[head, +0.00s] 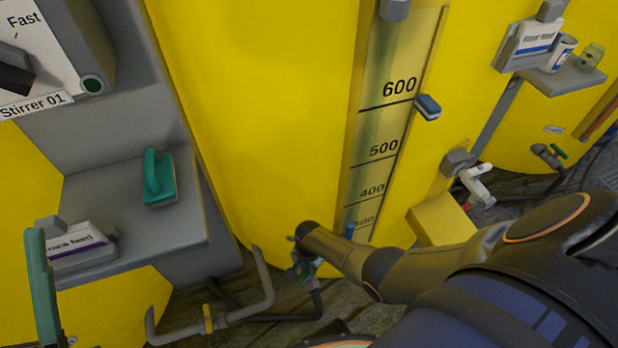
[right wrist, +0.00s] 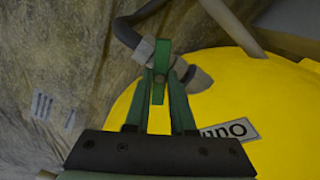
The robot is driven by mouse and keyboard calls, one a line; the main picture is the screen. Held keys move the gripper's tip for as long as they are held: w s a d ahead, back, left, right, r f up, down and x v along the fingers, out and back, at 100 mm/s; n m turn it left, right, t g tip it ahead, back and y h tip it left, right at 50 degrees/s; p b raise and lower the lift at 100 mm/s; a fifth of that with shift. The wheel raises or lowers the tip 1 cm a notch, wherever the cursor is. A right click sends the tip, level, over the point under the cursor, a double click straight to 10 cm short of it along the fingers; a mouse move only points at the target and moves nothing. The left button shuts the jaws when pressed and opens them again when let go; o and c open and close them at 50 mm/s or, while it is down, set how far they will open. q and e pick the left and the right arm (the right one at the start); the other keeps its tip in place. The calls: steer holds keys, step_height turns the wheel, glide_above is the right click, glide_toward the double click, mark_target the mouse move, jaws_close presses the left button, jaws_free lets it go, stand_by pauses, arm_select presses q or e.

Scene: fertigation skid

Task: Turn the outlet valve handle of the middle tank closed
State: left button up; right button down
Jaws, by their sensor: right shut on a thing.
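The yellow middle tank (head: 270,110) fills the centre of the head view and has a level scale. Its outlet valve (head: 301,271) sits low at the tank's front, partly hidden by my right gripper (head: 298,256). In the right wrist view, the valve's green handle (right wrist: 159,72) stands between the green fingers of my right gripper (right wrist: 160,88), which is shut on it. The grey pipe (right wrist: 125,30) is behind the handle. At the left edge of the head view, a tall green piece looks like one finger of my left gripper (head: 40,285); its opening does not show.
A bent pipe (head: 262,290) runs low left of the valve. A yellow box (head: 440,220) and a white tap (head: 475,183) are on the right.

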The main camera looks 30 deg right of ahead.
steer(key=m, duration=0.6)
steer(key=shift+d, duration=0.1)
steer(key=shift+m, duration=0.3)
stand_by(0.3)
steer(key=c, duration=0.8)
jaws_free()
steer(key=shift+o, duration=0.2)
steer(key=shift+r+p, duration=0.15)
steer(key=shift+p, duration=0.2)
